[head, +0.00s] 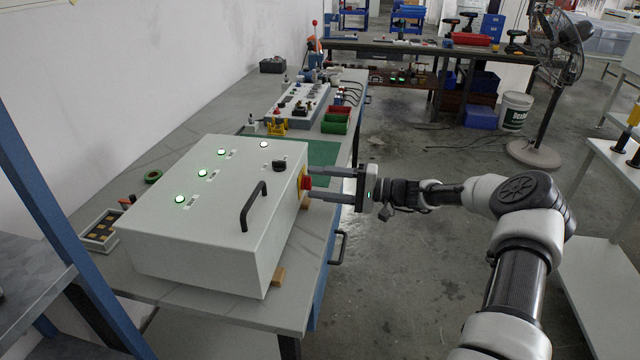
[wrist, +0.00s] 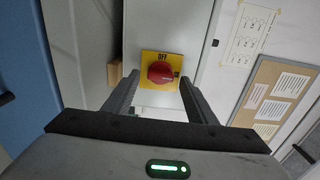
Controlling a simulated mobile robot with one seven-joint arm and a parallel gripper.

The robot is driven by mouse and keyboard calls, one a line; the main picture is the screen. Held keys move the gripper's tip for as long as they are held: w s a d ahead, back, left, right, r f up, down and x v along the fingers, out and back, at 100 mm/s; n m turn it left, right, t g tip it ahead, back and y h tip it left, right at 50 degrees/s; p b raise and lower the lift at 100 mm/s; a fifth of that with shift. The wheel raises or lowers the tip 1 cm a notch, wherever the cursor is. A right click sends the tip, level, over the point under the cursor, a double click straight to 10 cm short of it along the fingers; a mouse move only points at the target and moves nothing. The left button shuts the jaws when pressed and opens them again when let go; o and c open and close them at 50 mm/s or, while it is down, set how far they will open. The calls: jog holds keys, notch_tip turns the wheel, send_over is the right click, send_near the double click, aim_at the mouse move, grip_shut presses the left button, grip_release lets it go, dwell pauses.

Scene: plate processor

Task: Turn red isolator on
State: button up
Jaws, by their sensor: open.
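The red isolator (head: 306,182) is a red knob on a yellow plate on the right side of the white control box (head: 190,245). In the wrist view the red knob (wrist: 161,72) sits on its yellow plate (wrist: 147,60), with the word OFF showing on the plate. My gripper (head: 309,183) is open, its two fingers reaching toward the box side. In the wrist view the fingers (wrist: 160,82) stand apart, one to each side of the knob. I cannot tell whether either finger touches the knob or plate.
The box top has lit green buttons (head: 180,199), a black knob (head: 279,164) and a black handle (head: 253,205). The box stands on a workbench (head: 290,315) with red and green bins (head: 336,122) behind.

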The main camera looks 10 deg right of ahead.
jog(key=v, duration=1.7)
jog(key=shift+d+p, duration=0.2)
jog(key=shift+p, duration=0.15)
jog(key=shift+s, duration=0.1)
jog(key=s+a+r+n+g+h+p, duration=0.1)
jog(key=s+a+r+n+g+h, duration=0.25)
jog(key=a, duration=0.55)
jog(key=s+a+r+g+h, duration=0.35)
jog(key=a+r+h, duration=0.25)
jog(key=a, duration=0.2)
jog(key=s+a+r+t+h+p, duration=0.15)
jog(key=s+r+t+h, duration=0.25)
jog(key=s+r, duration=0.7)
jog(key=s+d+f+n+t+h+b, duration=0.1)
jog(key=s+f+t+h+b, duration=0.15)
jog(key=s, duration=1.25)
notch_tip(320, 180, up, 17)
jog(key=p, duration=1.8)
jog(key=shift+w+d+g+h, duration=0.25)
jog(key=shift+g+h, duration=0.05)
jog(key=shift+g, duration=0.05)
